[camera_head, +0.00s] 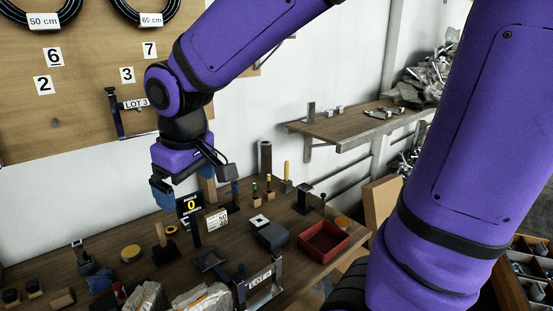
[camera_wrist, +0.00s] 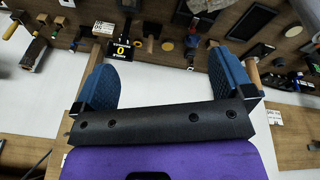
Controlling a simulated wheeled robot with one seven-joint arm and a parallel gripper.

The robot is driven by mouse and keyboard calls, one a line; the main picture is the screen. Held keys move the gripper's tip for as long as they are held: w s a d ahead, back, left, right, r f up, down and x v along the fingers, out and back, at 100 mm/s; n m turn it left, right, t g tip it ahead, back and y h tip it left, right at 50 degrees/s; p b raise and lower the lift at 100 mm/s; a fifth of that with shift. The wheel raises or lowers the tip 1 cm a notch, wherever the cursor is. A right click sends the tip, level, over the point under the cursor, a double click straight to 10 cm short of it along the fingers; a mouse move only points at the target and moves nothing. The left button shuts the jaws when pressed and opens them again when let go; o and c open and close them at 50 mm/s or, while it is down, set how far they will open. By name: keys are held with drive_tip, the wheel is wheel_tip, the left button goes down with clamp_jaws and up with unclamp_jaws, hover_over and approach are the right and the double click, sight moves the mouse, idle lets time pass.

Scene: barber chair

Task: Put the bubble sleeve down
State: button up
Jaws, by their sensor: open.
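My gripper (camera_head: 188,182) is raised over the back of the workbench, beside the black "ANGLE 0" sign (camera_head: 189,205). In the wrist view its two blue fingers (camera_wrist: 163,75) are wide apart, with nothing held between them. Two crumpled, pale, shiny wrapped bundles lie at the bench's near edge in the head view: one on the left (camera_head: 147,298) and one on the right (camera_head: 204,299). They look like bubble wrap, but I cannot tell which, if either, is the bubble sleeve. Both are well away from my gripper and cut off by the frame's bottom.
The bench (camera_head: 100,242) is crowded with small tools and stands. A red tray (camera_head: 324,241) sits at its right, and a "LOT" stand (camera_head: 259,284) near the front. A wooden shelf (camera_head: 350,128) is on the back wall. A pegboard (camera_head: 95,105) rises at left.

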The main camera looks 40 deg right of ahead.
drive_tip(key=s+d+r+m+t, duration=0.1)
drive_tip(key=s+d+r+m, duration=0.1)
drive_tip(key=s+d, duration=0.3)
drive_tip(key=s+d+r+m+t, duration=0.1)
drive_tip(key=s+d+r+m, duration=0.1)
drive_tip(key=s+d, duration=0.3)
drive_tip(key=s+r, duration=0.1)
drive_tip(key=s, duration=0.2)
drive_tip(key=shift+r+t, duration=0.3)
drive_tip(key=shift+r, duration=0.1)
